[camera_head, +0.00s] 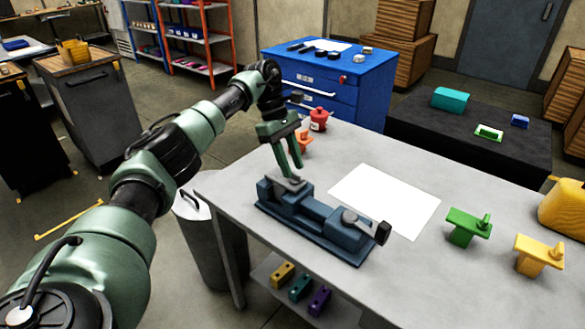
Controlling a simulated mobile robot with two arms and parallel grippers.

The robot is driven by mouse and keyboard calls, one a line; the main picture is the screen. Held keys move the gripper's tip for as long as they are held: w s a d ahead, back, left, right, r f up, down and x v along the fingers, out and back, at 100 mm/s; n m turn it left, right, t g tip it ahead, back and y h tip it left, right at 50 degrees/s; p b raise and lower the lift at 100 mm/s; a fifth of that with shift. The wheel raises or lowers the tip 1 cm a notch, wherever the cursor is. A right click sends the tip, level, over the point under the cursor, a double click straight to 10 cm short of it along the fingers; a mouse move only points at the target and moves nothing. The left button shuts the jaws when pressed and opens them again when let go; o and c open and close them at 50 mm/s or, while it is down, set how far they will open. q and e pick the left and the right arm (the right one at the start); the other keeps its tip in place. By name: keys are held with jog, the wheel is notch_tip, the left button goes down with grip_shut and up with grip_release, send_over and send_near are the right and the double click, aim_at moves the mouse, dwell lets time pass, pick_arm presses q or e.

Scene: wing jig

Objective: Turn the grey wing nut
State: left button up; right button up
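A blue vise (325,226) stands on the grey workbench. A flat grey piece (289,184) sits at its left end, in or on the jaws; a grey wing nut is not clearly distinguishable there, and my fingers hide part of that spot. My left gripper (292,171) points down just above the grey piece, its two fingers apart on either side of a narrow gap. I see nothing clearly held between them. My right gripper is not in view.
A white sheet (385,200) lies behind the vise. A green part (467,228) and a yellow part (540,255) stand on the right of the workbench (350,150). An orange part (304,143) and a red pot (319,119) stand behind my gripper.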

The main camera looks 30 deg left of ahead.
pick_arm(q)
jog(key=v, duration=0.6)
jog(key=shift+r, duration=0.25)
jog(key=shift+a, duration=0.1)
